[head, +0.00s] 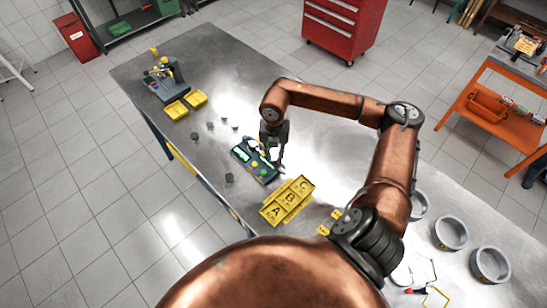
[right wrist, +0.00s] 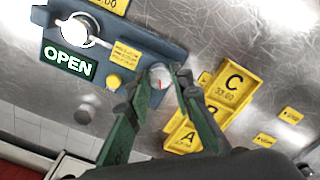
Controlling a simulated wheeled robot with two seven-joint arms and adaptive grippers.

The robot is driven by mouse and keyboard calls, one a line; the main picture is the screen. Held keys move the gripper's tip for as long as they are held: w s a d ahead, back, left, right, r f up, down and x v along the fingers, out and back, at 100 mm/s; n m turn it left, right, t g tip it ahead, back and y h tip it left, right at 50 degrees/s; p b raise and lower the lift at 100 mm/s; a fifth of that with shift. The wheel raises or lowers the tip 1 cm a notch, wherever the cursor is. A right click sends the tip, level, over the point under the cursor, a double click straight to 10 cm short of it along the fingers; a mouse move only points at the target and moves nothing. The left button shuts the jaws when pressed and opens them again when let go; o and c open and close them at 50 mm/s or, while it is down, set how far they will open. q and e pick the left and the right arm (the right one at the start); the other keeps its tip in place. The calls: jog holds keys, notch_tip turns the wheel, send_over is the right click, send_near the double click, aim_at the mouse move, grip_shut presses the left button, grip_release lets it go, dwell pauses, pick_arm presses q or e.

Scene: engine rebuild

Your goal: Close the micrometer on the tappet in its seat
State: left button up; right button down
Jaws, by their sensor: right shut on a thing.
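The micrometer (head: 240,153) is a dark blue-grey fixture flat on the metal table. In the right wrist view its body (right wrist: 140,38) carries a lit green OPEN sign, a yellow button and a white, roughly ring-shaped part (right wrist: 77,29). A pale round piece, perhaps the tappet, shows at that part; its exact seating is unclear. My right gripper (head: 275,150) is over the micrometer's right end. In the wrist view its fingers (right wrist: 160,82) are shut on a pale round knob (right wrist: 160,74) with a red mark. My left gripper is not in view.
Yellow bins A, B and C (head: 288,202) stand close in front of the micrometer. Several small grey cylinders (head: 210,126) stand to its left, one (head: 229,178) near the front edge. Yellow trays (head: 177,110) lie farther back. Grey rings (head: 450,232) lie at right.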

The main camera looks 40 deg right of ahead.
aim_at(275, 157)
jog(key=n+b, duration=0.3)
jog(key=n, duration=0.3)
jog(key=n+b, duration=0.2)
jog(key=n, duration=0.3)
jog(key=shift+d, duration=0.1)
jog(key=shift+r+n, duration=0.1)
jog(key=shift+n, duration=0.2)
dwell(0.3)
jog(key=c, duration=1.7)
grip_release()
notch_tip(275, 157, up, 12)
jog(key=shift+f, duration=0.1)
